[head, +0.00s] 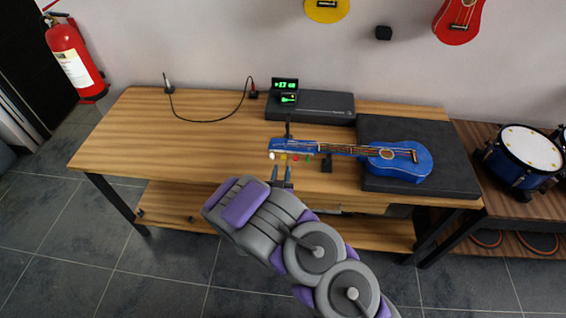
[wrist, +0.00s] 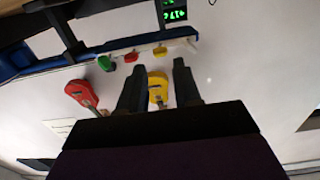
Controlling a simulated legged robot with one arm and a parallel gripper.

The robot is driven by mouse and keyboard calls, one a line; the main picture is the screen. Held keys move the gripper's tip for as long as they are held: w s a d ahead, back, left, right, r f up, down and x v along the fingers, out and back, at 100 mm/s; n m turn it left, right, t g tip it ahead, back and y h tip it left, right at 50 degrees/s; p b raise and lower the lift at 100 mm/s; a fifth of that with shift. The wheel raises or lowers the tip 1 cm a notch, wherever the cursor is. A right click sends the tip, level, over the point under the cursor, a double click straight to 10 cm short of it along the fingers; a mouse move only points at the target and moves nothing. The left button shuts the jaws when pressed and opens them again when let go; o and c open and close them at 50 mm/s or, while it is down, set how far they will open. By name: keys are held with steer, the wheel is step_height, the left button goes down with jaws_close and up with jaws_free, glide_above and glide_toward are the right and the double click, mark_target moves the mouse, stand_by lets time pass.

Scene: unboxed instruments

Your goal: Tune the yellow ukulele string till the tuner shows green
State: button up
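The blue ukulele (head: 400,163) lies across the table, its body on a dark mat and its headstock pointing left. White, yellow (head: 283,156), red and green pegs line the headstock's near edge. In the wrist view the yellow peg (wrist: 160,51) is just beyond my fingers, with the red and green pegs to its left. My gripper (head: 282,173) is open below the headstock. Its two dark fingers (wrist: 158,88) are apart, with no peg between them. The tuner display (head: 285,84) shows green characters on black; part of it shows in the wrist view (wrist: 175,15).
A black box (head: 325,107) sits behind the headstock, with a cable (head: 215,119) to its left. A dark support stands under the neck. The table's left side is mostly clear. A yellow ukulele (head: 327,8) and a red one (head: 459,20) hang on the wall. Drums (head: 522,155) stand right.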

mark_target(284, 157)
steer(key=shift+w+f+b, duration=0.1)
steer(key=shift+w+b, duration=0.55)
steer(key=shift+w, duration=2.05)
jaws_close()
